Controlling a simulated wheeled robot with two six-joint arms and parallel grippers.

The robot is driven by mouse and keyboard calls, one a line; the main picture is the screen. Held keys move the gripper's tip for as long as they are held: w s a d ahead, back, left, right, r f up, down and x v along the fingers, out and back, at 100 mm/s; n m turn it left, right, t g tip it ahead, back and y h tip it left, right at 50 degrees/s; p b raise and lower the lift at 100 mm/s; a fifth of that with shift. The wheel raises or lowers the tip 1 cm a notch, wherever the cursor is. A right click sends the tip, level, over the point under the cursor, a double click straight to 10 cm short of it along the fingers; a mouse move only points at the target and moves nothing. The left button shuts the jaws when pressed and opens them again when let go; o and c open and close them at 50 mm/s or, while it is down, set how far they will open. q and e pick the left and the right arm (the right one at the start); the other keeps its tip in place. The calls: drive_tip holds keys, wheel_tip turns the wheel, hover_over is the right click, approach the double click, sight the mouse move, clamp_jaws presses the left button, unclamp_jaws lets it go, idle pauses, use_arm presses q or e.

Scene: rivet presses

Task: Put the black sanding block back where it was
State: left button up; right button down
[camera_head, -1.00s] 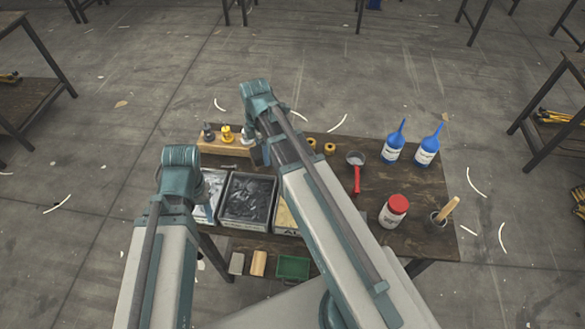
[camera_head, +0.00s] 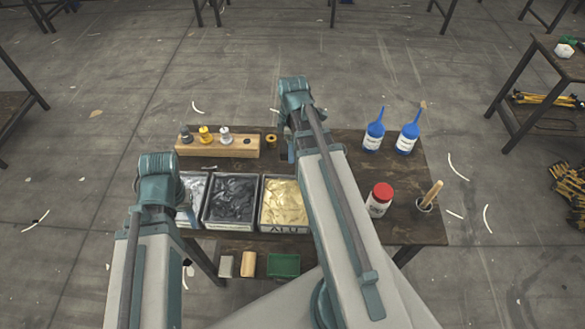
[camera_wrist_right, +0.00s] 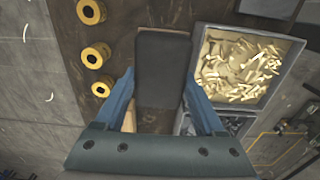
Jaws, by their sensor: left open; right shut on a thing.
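In the right wrist view the black sanding block (camera_wrist_right: 163,68) lies between the two blue fingers of my right gripper (camera_wrist_right: 160,84), which is shut on it. It is over the table, between yellow rolls and a bin of brass-coloured pieces. I cannot tell whether it touches the tabletop. In the head view the right arm hides the block and most of that gripper (camera_head: 289,152). My left gripper (camera_head: 187,214) is open, mostly hidden behind its own arm, near the left end of the bins.
The table (camera_head: 345,225) carries a wooden rack (camera_head: 222,147), a black-filled bin (camera_head: 231,198), a gold-filled bin (camera_head: 284,203), blue bottles (camera_head: 374,135), a red-lidded jar (camera_head: 379,198) and a cup with a wooden handle (camera_head: 427,199). A green tray (camera_head: 283,265) is on the shelf below.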

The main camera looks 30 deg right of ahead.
sight(292, 171)
drive_tip(key=shift+f+b, duration=3.85)
drive_tip(key=shift+f, duration=0.5)
drive_tip(key=shift+r, duration=0.1)
drive_tip(key=shift+c, duration=1.3)
unclamp_jaws()
wheel_tip(292, 171, up, 12)
drive_tip(key=p, duration=1.2)
drive_tip(key=shift+r, duration=0.1)
